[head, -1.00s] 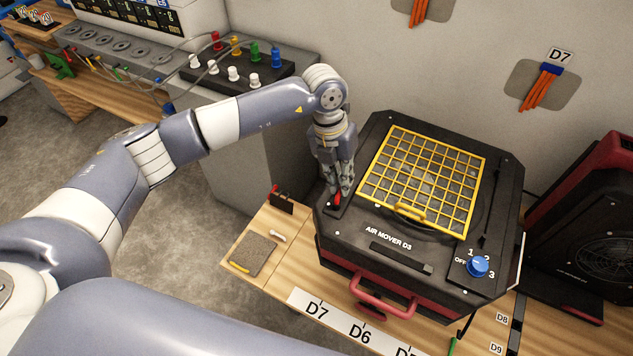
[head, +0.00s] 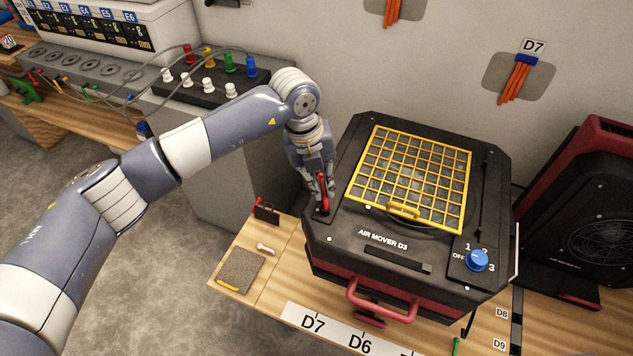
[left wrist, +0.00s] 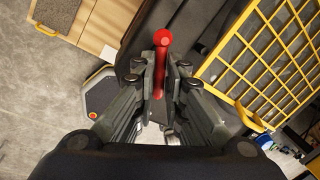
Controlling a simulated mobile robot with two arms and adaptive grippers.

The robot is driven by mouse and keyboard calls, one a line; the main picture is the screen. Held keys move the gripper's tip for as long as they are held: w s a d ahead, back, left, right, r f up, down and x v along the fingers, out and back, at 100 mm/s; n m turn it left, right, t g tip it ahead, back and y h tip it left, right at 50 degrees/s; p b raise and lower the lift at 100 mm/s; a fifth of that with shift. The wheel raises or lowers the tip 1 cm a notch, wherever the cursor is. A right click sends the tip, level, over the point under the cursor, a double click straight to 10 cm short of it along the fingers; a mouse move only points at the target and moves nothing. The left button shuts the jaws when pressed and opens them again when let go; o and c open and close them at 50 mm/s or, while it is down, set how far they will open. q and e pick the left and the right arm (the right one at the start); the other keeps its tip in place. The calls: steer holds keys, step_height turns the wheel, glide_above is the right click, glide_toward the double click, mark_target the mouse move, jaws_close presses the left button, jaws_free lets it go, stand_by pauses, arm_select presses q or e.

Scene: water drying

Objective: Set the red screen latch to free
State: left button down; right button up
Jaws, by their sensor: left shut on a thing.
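The red screen latch (head: 324,194) is a small red lever on the top left side of the black air mover D3 (head: 345,235), left of the yellow screen (head: 412,178). My left gripper (head: 321,196) is shut on the latch. In the left wrist view the red latch (left wrist: 160,62) stands between the two fingers (left wrist: 160,85), its round red tip showing beyond them. The fingers hide part of the lever. In the head view the lever stands roughly upright. My right gripper is not in view.
A blue knob (head: 477,260) sits at the air mover's front right. A red handle (head: 382,302) is on its front. Another red and black machine (head: 590,220) stands at the right. A grey pad (head: 240,270) lies on the wooden bench at the left.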

arm_select(q)
steer(key=shift+w, duration=0.1)
steer(key=c, duration=1.7)
jaws_free()
steer(key=shift+o, duration=0.2)
step_height(320, 180, up, 12)
steer(key=a, duration=0.2)
steer(key=shift+s+a, duration=0.2)
steer(key=shift+d+f, duration=0.1)
steer(key=shift+f, duration=0.05)
